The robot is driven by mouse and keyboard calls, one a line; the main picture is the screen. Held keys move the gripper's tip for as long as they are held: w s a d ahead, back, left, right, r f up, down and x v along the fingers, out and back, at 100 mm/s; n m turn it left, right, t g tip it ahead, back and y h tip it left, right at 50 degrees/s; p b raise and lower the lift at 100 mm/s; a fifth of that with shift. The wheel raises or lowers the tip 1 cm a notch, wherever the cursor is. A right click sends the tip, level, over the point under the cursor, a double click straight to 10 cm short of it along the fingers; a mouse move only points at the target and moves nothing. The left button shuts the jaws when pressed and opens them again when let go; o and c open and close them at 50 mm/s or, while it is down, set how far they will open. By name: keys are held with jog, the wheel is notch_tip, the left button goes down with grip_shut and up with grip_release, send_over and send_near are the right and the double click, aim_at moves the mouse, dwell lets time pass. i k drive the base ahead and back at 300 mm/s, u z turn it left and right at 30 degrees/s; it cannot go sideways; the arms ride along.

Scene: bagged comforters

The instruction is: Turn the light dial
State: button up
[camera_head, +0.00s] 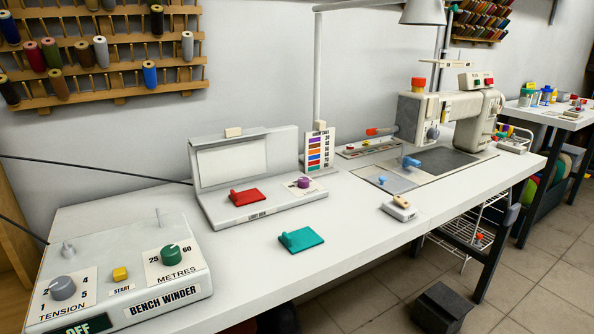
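A white light box (255,165) stands on the table, with an upright back panel and a small label on its front edge that is hard to read. A purple dial (305,183) sits at the right end of its base, on a small white plate with faint markings. I cannot read the dial's setting. A red flat piece with a raised handle (246,197) lies on the base left of the dial. Nothing touches the purple dial. My gripper is not in view.
The bench winder (125,275) with a grey and a green knob fills the front left. A teal piece (301,239) lies in front of the light box. A colour chart (320,150) stands behind the dial. A sewing machine (450,110) stands farther right. The table's front edge is clear.

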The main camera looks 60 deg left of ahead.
aim_at(303, 183)
jog(key=u, duration=0.8)
jog(key=i, duration=0.95)
jog(key=u, duration=0.95)
